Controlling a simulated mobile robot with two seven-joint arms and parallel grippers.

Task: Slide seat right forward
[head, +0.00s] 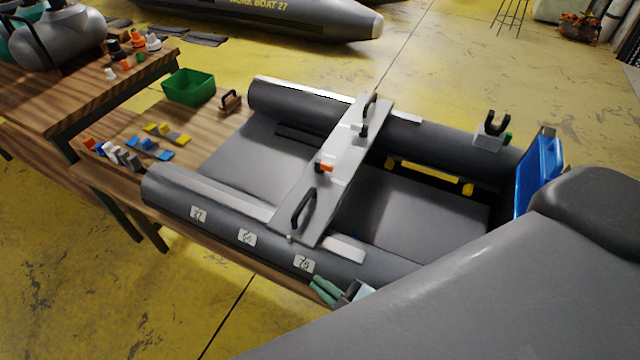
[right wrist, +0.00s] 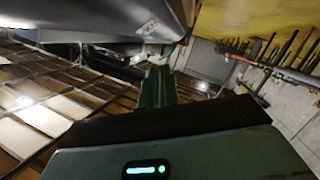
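The seat (head: 325,170) is a light grey board lying across both tubes of a dark grey boat. It has a black handle near its far end (head: 370,105), another near its near end (head: 303,207), and an orange knob (head: 324,168) between. Its ends rest over pale strips on the far tube (head: 310,97) and near tube (head: 215,190). My right gripper (head: 320,285), with teal fingers, is low on the near tube, right of and apart from the near handle. In the right wrist view its fingers (right wrist: 158,88) are close together with nothing visible between them. My left gripper is out of view.
White numbered labels (head: 246,237) mark the near tube. A grey block with a black fork (head: 490,132) stands on the far tube, near a blue panel (head: 538,172). A green bin (head: 188,87) and loose parts lie on the wooden table (head: 115,178) at left. My grey arm covers the lower right.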

